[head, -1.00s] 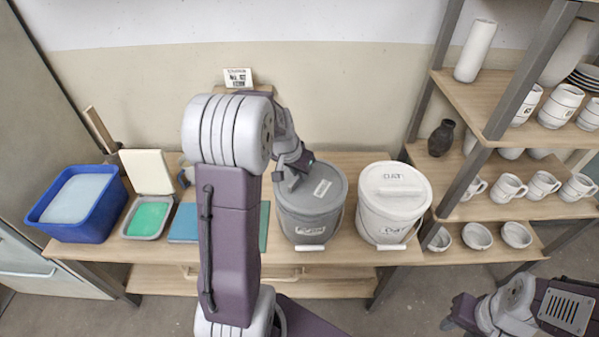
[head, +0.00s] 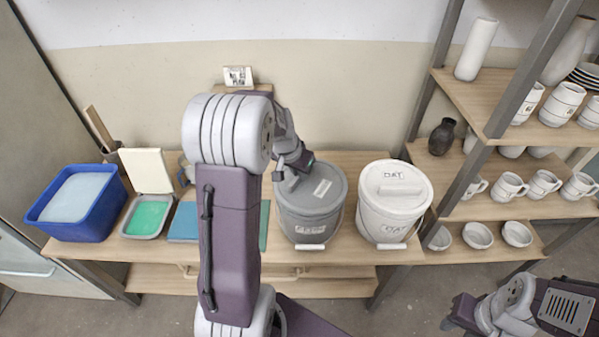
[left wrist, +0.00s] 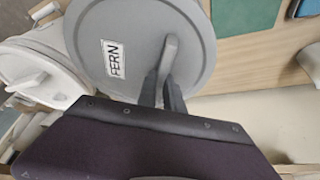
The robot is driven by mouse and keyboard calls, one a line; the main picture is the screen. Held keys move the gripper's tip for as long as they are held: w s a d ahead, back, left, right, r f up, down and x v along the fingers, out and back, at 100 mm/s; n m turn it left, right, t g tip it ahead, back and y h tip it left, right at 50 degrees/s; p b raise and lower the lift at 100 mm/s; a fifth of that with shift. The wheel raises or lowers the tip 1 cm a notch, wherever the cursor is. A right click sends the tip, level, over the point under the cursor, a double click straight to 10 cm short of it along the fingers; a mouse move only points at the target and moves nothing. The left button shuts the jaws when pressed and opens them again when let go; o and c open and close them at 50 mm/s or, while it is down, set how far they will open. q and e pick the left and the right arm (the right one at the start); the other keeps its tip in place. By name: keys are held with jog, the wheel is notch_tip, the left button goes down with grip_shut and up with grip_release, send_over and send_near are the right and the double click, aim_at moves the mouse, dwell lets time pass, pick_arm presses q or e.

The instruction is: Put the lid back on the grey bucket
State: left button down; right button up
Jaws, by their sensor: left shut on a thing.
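The grey bucket (head: 308,228) stands upright on the wooden table, its pale handle grip hanging at the front. The grey lid (head: 330,200) lies over the bucket's mouth; I cannot tell whether it is pressed fully down. In the left wrist view the lid (left wrist: 125,60) shows a FERN label and a raised bar handle (left wrist: 170,48). My left gripper (head: 288,180) is shut on that handle; its fingers (left wrist: 163,97) also show in the left wrist view. My right gripper (head: 452,312) is low at the right, away from the table; its jaws are unclear.
A white lidded bucket (head: 394,222) stands close at the right of the grey one. At the left are a blue tub (head: 85,222), a tray with green contents (head: 146,217) and a blue flat piece (head: 184,222). A shelf with pottery (head: 490,212) stands at the right.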

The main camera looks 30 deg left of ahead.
pick_arm(q)
jog(key=shift+f, duration=0.15)
jog(key=c, duration=1.4)
grip_release()
jog(key=o, duration=0.5)
notch_tip(320, 180, up, 7)
jog(key=p, duration=0.5)
jog(key=shift+p, duration=0.4)
